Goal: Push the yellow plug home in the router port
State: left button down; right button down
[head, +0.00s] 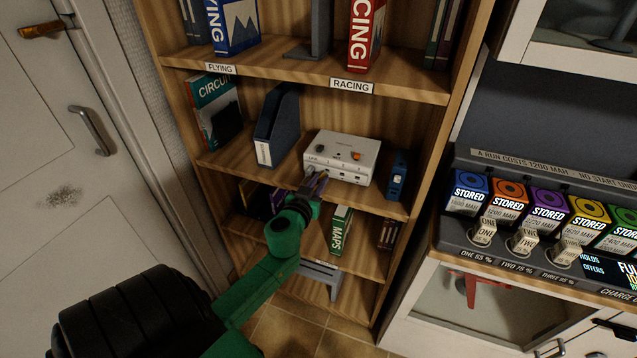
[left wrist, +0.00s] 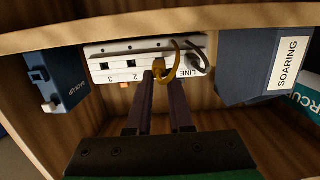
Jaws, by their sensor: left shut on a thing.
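The white router (head: 345,150) stands on the middle shelf. It shows upside down in the left wrist view (left wrist: 130,72), with ports marked 2, 3 and LINE. The yellow plug (left wrist: 159,66) is at the port between 2 and LINE, and its yellow cable loops beside it. I cannot tell how deep the plug sits. My left gripper (head: 318,180) reaches the router's front from below; its dark fingers (left wrist: 164,80) are shut on the yellow plug, which they partly hide. My right gripper is not in view.
A grey cable (left wrist: 198,58) is at the LINE port. A dark blue file holder (head: 277,127) stands left of the router, and a small blue box (head: 398,176) stands right. The shelf above (head: 300,75) limits height. A charger counter (head: 540,235) is at the right.

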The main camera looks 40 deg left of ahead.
pick_arm(q)
jog(key=shift+x, duration=0.9)
jog(key=c, duration=0.7)
grip_release()
jog(key=shift+w, duration=0.1)
jog(key=shift+c, duration=0.2)
jog(key=shift+r, duration=0.1)
jog(key=b+v, duration=0.2)
jog(key=v, duration=1.2)
jog(key=shift+s, duration=0.3)
